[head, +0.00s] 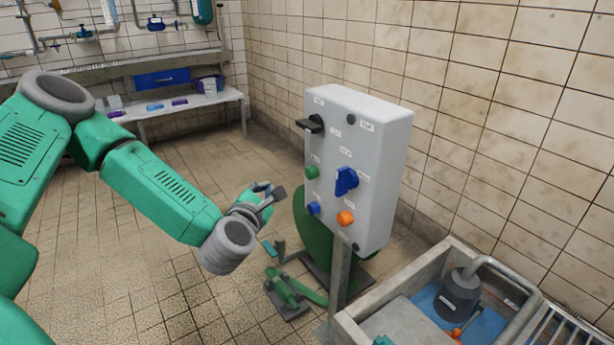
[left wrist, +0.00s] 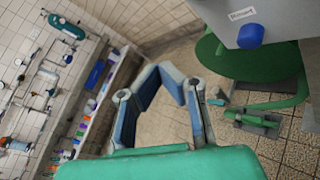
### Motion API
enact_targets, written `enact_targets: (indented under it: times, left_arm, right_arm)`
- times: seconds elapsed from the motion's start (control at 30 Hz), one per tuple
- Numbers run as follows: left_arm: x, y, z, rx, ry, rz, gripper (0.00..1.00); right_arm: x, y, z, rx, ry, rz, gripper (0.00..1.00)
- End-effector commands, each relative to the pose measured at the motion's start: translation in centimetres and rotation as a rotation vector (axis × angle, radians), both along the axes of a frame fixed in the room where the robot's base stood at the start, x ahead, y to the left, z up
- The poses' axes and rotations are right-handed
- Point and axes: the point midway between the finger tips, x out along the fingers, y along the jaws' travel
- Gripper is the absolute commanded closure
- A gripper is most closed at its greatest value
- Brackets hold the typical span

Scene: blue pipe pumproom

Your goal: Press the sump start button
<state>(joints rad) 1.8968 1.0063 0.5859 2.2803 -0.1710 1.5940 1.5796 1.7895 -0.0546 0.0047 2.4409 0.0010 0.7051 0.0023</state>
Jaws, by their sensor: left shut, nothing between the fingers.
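A grey control box (head: 378,135) stands on a post. Its face carries a green button (head: 312,172), a blue button (head: 313,208), an orange button (head: 345,218), a blue rotary switch (head: 346,181) and a black switch (head: 312,124). The labels are too small to read, so I cannot tell which is the sump start button. My left gripper (head: 270,192) is shut and empty, left of the box and apart from its buttons. In the left wrist view my left gripper (left wrist: 172,75) is at centre, with the blue button (left wrist: 250,36) at upper right. My right gripper is not in view.
A sump basin (head: 350,325) with a grey pump (head: 459,294) stands at lower right. Green equipment (head: 290,290) is on the floor below and behind the box. A bench (head: 190,105) and wall pipes are at the back left. The floor between is clear.

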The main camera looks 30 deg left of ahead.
Motion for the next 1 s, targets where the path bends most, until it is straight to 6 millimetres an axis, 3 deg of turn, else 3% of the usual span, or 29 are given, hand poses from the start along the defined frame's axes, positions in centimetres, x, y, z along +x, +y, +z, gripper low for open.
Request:
enact_targets:
  times: [0.5, 1.0]
  left_arm:
    - [6.2, -2.6, -0.2, 0.001, -0.001, -0.001, 1.0]
    - [7.1, -3.0, 0.0, 0.0, 0.001, -0.001, 1.0]
  right_arm:
    - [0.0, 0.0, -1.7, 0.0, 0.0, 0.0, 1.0]
    - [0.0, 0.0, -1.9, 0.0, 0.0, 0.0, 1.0]
